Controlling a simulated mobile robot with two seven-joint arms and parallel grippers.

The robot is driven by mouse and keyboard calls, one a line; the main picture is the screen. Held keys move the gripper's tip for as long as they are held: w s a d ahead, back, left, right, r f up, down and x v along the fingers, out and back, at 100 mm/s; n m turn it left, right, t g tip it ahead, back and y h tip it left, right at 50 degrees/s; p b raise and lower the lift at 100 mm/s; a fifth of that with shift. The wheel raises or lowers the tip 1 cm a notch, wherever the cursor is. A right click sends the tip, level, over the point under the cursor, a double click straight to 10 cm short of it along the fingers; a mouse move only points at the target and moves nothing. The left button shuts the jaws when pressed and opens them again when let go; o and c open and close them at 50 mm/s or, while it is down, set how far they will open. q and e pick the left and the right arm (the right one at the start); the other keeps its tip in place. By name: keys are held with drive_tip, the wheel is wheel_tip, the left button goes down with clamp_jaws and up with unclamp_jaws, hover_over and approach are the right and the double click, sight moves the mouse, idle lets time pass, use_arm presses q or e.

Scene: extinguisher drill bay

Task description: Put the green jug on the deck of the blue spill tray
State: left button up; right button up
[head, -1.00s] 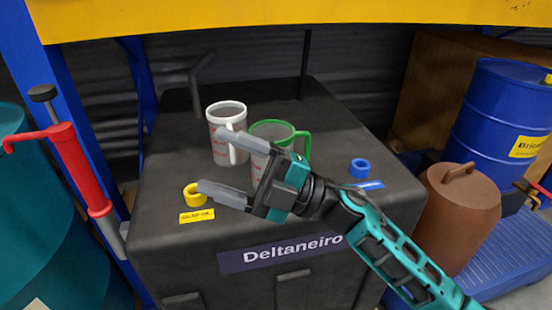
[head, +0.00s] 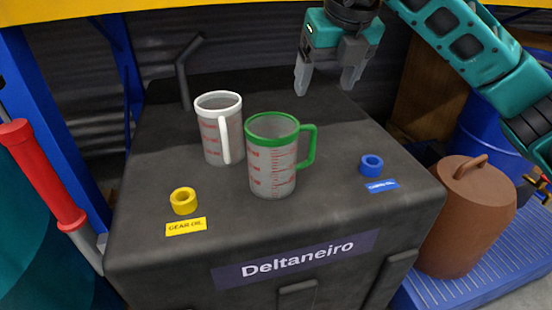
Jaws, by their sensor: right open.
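The green jug (head: 272,165), a clear measuring jug with a green rim, green handle and red marks, stands upright on the black cabinet top. Its handle points right. My right gripper (head: 327,82) is open and empty, raised above the back of the cabinet, up and to the right of the jug and apart from it. The blue spill tray (head: 440,292) lies low at the right, beside the cabinet, with a ribbed deck. Part of it is hidden by a brown lidded can and the cabinet. My left gripper is out of view.
A white-rimmed jug (head: 219,128) stands just left of the green jug. The brown can (head: 467,215) takes up part of the tray. A red hand pump (head: 42,175) is at left.

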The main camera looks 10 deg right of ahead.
hover_over(306, 126)
drive_tip(key=s, duration=0.2)
drive_tip(key=f, duration=0.4)
drive_tip(key=d+f, duration=0.1)
drive_tip(key=f, duration=0.1)
drive_tip(key=shift+s+f, duration=0.1)
drive_tip(key=x, duration=0.2)
drive_tip(key=a+x, duration=0.1)
drive_tip(key=x, duration=0.1)
drive_tip(key=shift+f+b, duration=0.2)
drive_tip(key=shift+b, duration=0.1)
drive_tip(key=shift+w+f, duration=0.4)
drive_tip(key=shift+r, duration=0.1)
clamp_jaws()
